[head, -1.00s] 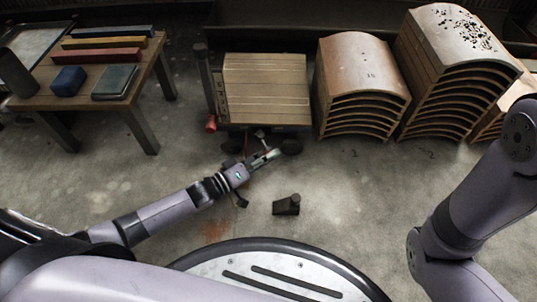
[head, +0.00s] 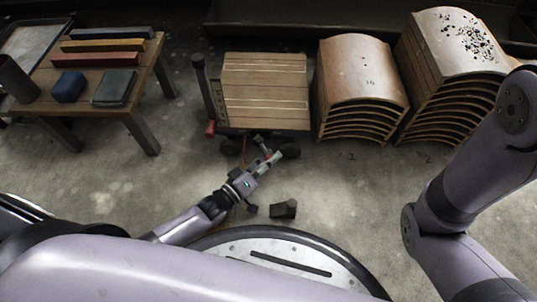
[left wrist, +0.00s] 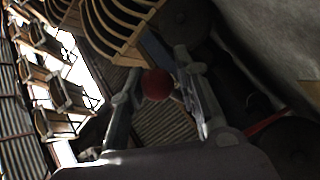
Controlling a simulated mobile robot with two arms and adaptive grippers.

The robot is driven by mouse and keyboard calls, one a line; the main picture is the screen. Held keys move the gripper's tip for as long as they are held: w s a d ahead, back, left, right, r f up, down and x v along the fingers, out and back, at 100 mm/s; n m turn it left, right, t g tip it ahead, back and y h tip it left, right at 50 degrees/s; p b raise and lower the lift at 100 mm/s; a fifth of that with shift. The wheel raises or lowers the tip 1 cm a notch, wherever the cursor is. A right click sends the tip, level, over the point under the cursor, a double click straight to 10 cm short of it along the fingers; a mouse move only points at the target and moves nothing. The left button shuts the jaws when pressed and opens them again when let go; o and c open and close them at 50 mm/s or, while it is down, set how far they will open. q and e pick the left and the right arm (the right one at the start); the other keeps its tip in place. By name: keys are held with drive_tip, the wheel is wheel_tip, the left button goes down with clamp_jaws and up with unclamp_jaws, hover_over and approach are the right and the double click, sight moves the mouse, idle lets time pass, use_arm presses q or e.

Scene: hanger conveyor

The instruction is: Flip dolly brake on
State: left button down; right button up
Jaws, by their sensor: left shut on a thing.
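The dolly (head: 265,122) stands on the floor in the upper middle of the head view, loaded with wooden boards and carrying an upright post at its left. Its dark wheels show below the front edge. My left gripper (head: 272,153) is low at the dolly's front edge, near the wheels. In the left wrist view, a red ball-shaped knob (left wrist: 158,84) sits between the two fingers (left wrist: 160,92), and the gripper is shut on it. Whether this knob belongs to the brake lever cannot be told. The right gripper is out of view; only my right arm shows.
A dark wedge-like block (head: 284,209) lies on the floor below the gripper. Stacks of curved wooden pieces (head: 362,75) stand right of the dolly. A table (head: 140,103) with coloured blocks stands at the left. Bare floor lies between the table and dolly.

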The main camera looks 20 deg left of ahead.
use_arm(q)
drive_tip(key=c, duration=1.3)
unclamp_jaws()
drive_tip(key=shift+w+d+r, duration=0.1)
drive_tip(key=shift+w+r, duration=0.05)
drive_tip(key=shift+r, duration=0.25)
drive_tip(key=shift+f, duration=0.15)
drive_tip(key=shift+s+a, duration=0.25)
drive_tip(key=shift+s, duration=0.2)
drive_tip(key=v, duration=1.1)
